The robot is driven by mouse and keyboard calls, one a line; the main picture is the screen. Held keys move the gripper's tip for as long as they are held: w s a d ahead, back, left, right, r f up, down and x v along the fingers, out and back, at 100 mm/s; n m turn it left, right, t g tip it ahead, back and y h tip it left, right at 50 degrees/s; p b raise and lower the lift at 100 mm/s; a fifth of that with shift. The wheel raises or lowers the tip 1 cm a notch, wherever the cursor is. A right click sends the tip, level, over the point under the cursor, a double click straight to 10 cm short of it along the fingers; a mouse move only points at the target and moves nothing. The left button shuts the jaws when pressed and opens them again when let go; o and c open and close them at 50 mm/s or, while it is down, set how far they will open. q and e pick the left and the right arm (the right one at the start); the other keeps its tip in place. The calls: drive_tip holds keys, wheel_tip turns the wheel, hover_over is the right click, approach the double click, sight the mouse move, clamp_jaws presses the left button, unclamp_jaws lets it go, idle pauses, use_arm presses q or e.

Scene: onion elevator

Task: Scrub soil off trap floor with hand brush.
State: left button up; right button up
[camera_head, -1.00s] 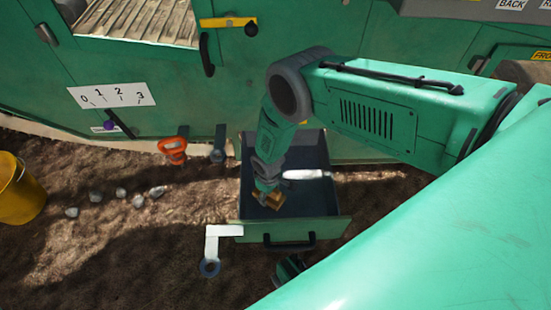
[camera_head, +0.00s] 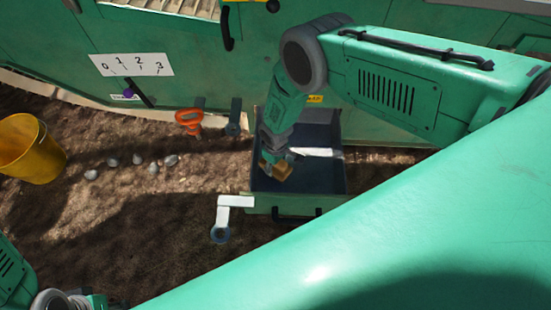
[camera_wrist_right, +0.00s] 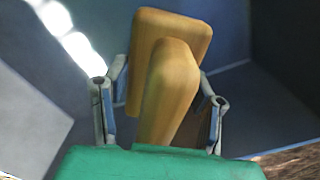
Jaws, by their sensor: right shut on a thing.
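The trap (camera_head: 344,185) is an open drawer with a dark floor and a green front. My right gripper (camera_head: 276,164) reaches down into it near the front left. It is shut on the wooden hand brush (camera_head: 284,172). In the right wrist view the brush (camera_wrist_right: 172,80) stands between both fingers, with its yellowish wood facing the camera. Its bristles are mostly hidden, so contact with the floor cannot be told. A bright strip lies across the trap floor. Soil on the floor cannot be made out. Parts of my left arm show at the lower left; its gripper is not visible.
A green machine wall (camera_head: 200,75) stands behind the trap. An orange-handled tool (camera_head: 189,120) is left of the trap, and a white bracket with a ring (camera_head: 222,215) is at its front left corner. A yellow bucket (camera_head: 32,150) and several stones (camera_head: 138,159) are on the ground.

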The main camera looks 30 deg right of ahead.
drive_tip(key=shift+r+p, duration=0.75)
drive_tip(key=shift+r, duration=0.55)
drive_tip(key=shift+r+p, duration=1.2)
drive_tip(key=shift+r, duration=0.4)
drive_tip(key=shift+f, duration=0.1)
